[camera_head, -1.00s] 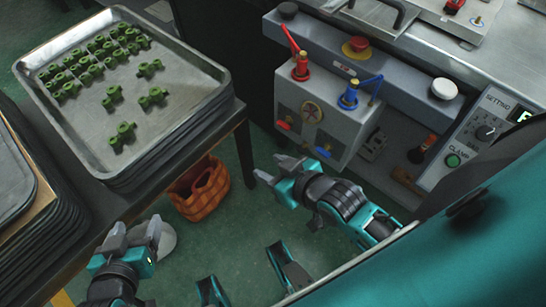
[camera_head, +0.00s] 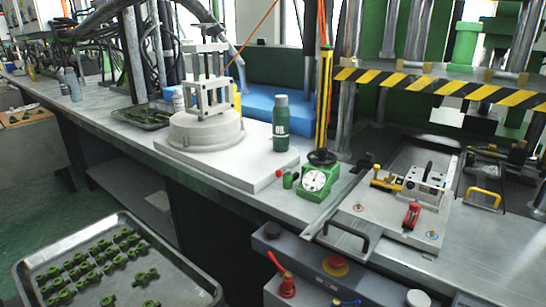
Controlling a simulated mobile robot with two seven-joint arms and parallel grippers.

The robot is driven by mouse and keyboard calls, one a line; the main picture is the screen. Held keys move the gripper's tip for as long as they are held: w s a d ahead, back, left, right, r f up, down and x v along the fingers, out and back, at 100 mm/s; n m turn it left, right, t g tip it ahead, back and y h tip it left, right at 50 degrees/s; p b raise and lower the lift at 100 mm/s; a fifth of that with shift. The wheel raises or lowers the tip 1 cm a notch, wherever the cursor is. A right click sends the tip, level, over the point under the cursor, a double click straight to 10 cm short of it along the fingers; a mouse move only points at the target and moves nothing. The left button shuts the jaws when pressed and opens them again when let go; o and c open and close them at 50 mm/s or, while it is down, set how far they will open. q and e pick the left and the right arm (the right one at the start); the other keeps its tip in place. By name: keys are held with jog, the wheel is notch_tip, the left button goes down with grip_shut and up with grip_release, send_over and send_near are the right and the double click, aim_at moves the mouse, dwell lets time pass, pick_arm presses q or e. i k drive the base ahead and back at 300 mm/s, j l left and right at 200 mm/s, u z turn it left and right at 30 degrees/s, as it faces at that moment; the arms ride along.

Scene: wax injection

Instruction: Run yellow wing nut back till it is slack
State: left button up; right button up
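A metal mold block (camera_head: 425,185) sits on a flat grey plate (camera_head: 385,222) on the bench at the right. A red clamp handle (camera_head: 411,215) stands in front of the block. Neither of my grippers is in view.
A yellow handle (camera_head: 483,196) lies right of the plate, and a black handle (camera_head: 345,238) is at its front. A green dial gauge (camera_head: 316,181) and green bottle (camera_head: 281,124) stand left. A striped press beam (camera_head: 440,86) hangs behind. A tray (camera_head: 190,292) of green parts is at lower left.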

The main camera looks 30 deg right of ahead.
aim_at(387, 182)
jog(key=z, duration=1.75)
